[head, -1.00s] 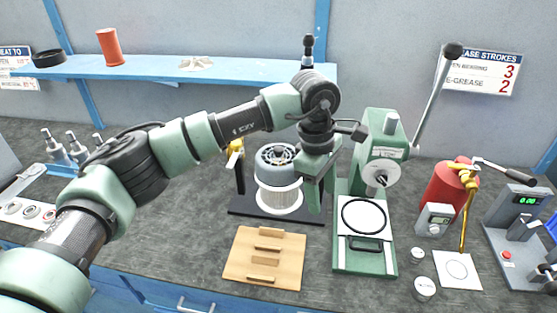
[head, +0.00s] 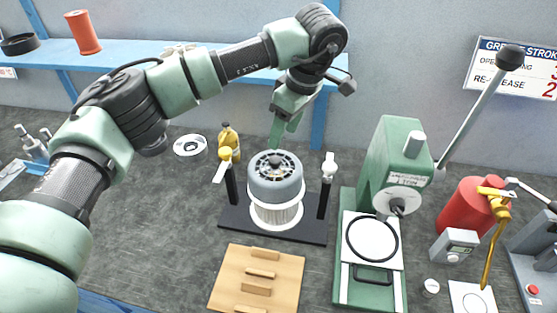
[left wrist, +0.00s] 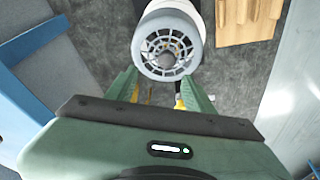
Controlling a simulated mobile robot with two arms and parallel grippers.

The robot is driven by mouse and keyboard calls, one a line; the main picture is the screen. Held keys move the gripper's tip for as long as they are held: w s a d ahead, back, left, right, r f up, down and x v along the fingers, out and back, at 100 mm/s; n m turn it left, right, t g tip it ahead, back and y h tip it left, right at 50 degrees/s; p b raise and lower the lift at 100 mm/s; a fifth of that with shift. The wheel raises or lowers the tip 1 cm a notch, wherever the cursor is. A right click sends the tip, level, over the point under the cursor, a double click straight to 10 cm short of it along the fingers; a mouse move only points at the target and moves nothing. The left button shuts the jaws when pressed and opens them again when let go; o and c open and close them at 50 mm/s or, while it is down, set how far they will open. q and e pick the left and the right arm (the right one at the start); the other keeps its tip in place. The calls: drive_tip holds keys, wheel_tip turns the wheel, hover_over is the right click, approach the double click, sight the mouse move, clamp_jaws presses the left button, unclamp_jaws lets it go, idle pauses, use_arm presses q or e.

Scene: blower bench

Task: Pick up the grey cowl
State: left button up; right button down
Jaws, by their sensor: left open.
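The grey cowl (head: 276,187) is a rounded cap with a slotted, spoked top and a dark centre knob. It sits upright on a white finned cylinder (head: 276,215) on a dark stand (head: 240,225). In the left wrist view the cowl (left wrist: 168,35) shows top-on, just beyond the fingertips. My left gripper (head: 283,130) is open and empty, above and behind the cowl in the head view. Its two green fingers (left wrist: 160,82) stand apart in the left wrist view, the cowl's near edge close to the gap between them. My right gripper is out of view.
The stand has two posts, with a yellow clamp (head: 227,156) left and a white-tipped one (head: 329,165) right. A green press (head: 400,150) stands to the right and a wooden block rack (head: 230,275) in front. A blue shelf (head: 130,72) runs behind.

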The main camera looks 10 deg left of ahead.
sight(275, 159)
use_arm(q)
drive_tip(key=f, duration=0.1)
drive_tip(key=f+p, duration=0.1)
drive_tip(key=s+a+f+p, duration=0.1)
drive_tip(key=shift+s+f, duration=0.1)
drive_tip(key=shift+f, duration=0.1)
drive_tip(key=x, duration=0.2)
drive_tip(key=shift+f+p, duration=0.35)
drive_tip(key=shift+f, duration=0.05)
drive_tip(key=shift+w+f, duration=0.25)
drive_tip(key=shift+f, duration=0.15)
drive_tip(key=c, duration=1)
clamp_jaws()
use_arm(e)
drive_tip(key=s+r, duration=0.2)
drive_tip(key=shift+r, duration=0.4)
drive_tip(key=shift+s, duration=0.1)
